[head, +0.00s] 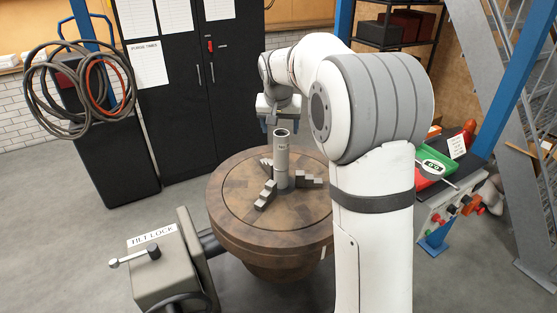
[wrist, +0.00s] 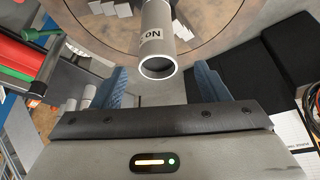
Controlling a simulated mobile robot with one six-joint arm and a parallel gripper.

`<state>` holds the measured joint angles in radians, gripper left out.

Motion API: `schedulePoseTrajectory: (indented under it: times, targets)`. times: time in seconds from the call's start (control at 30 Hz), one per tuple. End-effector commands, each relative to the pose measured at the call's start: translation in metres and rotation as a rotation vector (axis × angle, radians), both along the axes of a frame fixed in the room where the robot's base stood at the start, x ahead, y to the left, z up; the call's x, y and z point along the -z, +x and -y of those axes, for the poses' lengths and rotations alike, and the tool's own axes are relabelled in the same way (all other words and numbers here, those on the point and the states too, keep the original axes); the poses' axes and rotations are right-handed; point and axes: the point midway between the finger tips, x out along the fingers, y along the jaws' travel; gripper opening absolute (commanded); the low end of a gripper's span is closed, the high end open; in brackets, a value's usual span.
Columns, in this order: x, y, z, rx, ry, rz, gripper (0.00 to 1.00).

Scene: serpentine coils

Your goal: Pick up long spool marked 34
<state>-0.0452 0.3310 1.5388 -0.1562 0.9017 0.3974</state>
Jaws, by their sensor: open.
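A grey hollow tube (head: 281,160) stands upright at the centre of a round brown turntable (head: 230,208). It looks like the long spool, but its small label is only partly readable and I cannot make out 34. In the wrist view the tube (wrist: 155,30) shows its open end towards me, with a white label near the rim. My gripper (wrist: 160,72) is open, with its blue fingers on either side of the tube's end in the picture. In the head view my gripper (head: 273,118) is just behind and above the tube's top. I cannot tell how far apart they are.
Grey stepped jaws (head: 266,195) surround the tube's base on the turntable. A grey box labelled TILT LOCK (head: 160,265) with a lever stands front left. A green tray (head: 437,160) is at right. Black cabinets (head: 190,95) and coiled cables (head: 50,92) are behind.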

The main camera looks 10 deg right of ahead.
Motion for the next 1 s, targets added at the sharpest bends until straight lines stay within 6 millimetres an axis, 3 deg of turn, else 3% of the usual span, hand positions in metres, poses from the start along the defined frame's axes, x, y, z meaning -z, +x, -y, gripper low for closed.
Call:
schedulePoseTrajectory:
  times: [0.5, 0.77, 1.0]
  targets:
    - [0.060, 0.022, 0.009, 0.000, 0.001, -0.004, 0.68]
    - [0.064, 0.023, 0.009, -0.001, 0.001, -0.001, 0.68]
    - [0.064, 0.023, 0.008, -0.002, 0.001, -0.002, 0.49]
